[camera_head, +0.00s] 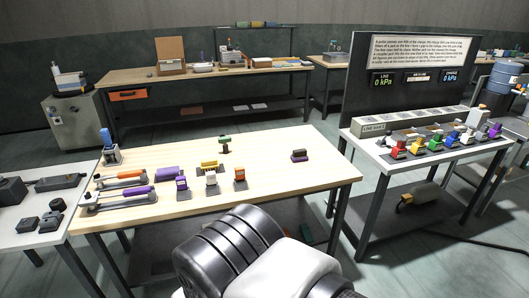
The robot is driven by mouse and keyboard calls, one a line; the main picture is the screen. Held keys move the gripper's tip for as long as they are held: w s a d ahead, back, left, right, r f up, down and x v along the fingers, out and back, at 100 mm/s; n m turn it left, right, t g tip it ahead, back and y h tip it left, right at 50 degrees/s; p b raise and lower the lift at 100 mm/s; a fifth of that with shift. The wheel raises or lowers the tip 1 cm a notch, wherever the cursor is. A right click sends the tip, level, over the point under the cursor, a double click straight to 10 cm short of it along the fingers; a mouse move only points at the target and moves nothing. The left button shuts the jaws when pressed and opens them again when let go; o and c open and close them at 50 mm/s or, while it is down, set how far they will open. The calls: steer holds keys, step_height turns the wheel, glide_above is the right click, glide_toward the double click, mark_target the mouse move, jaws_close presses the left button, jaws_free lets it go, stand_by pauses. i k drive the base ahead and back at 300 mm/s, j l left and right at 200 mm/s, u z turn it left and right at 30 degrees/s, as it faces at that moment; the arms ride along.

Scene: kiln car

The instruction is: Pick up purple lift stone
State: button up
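Several purple pieces show, and I cannot tell which one is the purple lift stone. On the wooden table (265,165), a plain purple block (168,173) lies at the left, and a small upright purple piece with a pale front (182,184) stands to its right. A dark piece with a purple part (300,156) sits alone at the right. Another purple-topped piece (494,131) stands at the end of a row on the right-hand table. My arm's links fill the bottom middle, in front of the wooden table. My gripper is out of view.
Near the purple pieces stand yellow (208,167), white (211,179), orange (239,179) and green (224,144) pieces. Two long-handled tools (118,179) lie at the left. A black display board (415,75) rises behind the right-hand table. The wooden table's front right is clear.

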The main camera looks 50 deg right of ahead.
mark_target(299, 155)
steer(key=z, duration=1.8)
steer(key=i+j+z, duration=0.1)
steer(key=i+j, duration=0.15)
steer(key=i, duration=0.2)
steer(key=i+j+z, duration=0.1)
steer(key=i+j, duration=0.15)
steer(key=i, duration=0.25)
steer(key=i+j+z, duration=0.15)
steer(key=i+j, duration=0.15)
steer(key=i, duration=0.15)
steer(key=i+j, duration=0.15)
steer(key=i, duration=0.45)
